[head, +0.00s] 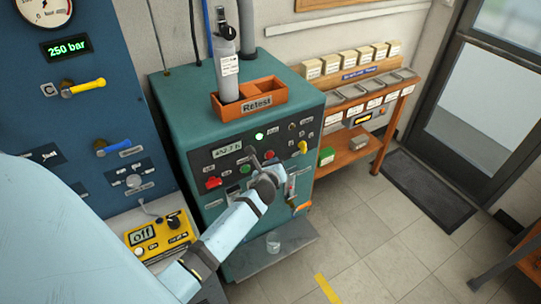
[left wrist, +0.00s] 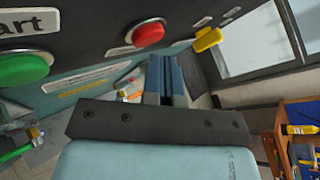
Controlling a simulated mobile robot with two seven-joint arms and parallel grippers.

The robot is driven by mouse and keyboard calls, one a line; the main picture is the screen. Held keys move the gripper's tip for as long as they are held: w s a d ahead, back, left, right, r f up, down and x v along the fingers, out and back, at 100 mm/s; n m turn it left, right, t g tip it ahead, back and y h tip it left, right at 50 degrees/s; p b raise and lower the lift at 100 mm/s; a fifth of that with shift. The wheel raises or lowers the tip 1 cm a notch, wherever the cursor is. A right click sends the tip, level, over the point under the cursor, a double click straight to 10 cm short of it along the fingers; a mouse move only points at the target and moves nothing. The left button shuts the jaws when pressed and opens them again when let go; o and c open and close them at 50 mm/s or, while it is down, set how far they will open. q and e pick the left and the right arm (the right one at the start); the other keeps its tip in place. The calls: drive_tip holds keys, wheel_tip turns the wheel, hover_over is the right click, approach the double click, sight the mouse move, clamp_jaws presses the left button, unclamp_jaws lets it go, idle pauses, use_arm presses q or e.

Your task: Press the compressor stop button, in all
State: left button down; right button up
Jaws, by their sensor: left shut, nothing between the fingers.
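The compressor is a teal cabinet (head: 175,120) with a dark control panel. The stop button is a round red button (head: 269,155) on that panel; it also shows at the top of the left wrist view (left wrist: 149,33). A green start button (head: 245,168) sits to its left, large in the left wrist view (left wrist: 22,68). My left gripper (head: 254,159) is in front of the panel, its tip between the green and red buttons in the head view. Its fingers (left wrist: 166,75) are shut and empty. Contact with the red button cannot be made out. My right gripper is in neither view.
A red switch (head: 213,182) and a yellow handle (head: 302,147) are on the same panel. An orange Retest tray (head: 281,92) with a grey cylinder (head: 226,70) stands on top. A green lamp (head: 259,136) is lit. Open floor (head: 370,240) lies to the right.

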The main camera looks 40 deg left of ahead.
use_arm(q)
drive_tip(key=shift+w+a, duration=0.25)
drive_tip(key=shift+a, duration=0.25)
idle(0.9)
drive_tip(key=shift+s+d+p, duration=0.3)
drive_tip(key=shift+s+d, duration=0.1)
drive_tip(key=shift+d, duration=0.45)
drive_tip(key=shift+s+d, duration=0.3)
drive_tip(key=shift+d, duration=0.45)
drive_tip(key=shift+s+d, duration=0.35)
drive_tip(key=shift+d, duration=0.45)
drive_tip(key=shift+s+d, duration=0.3)
drive_tip(key=shift+d, duration=0.45)
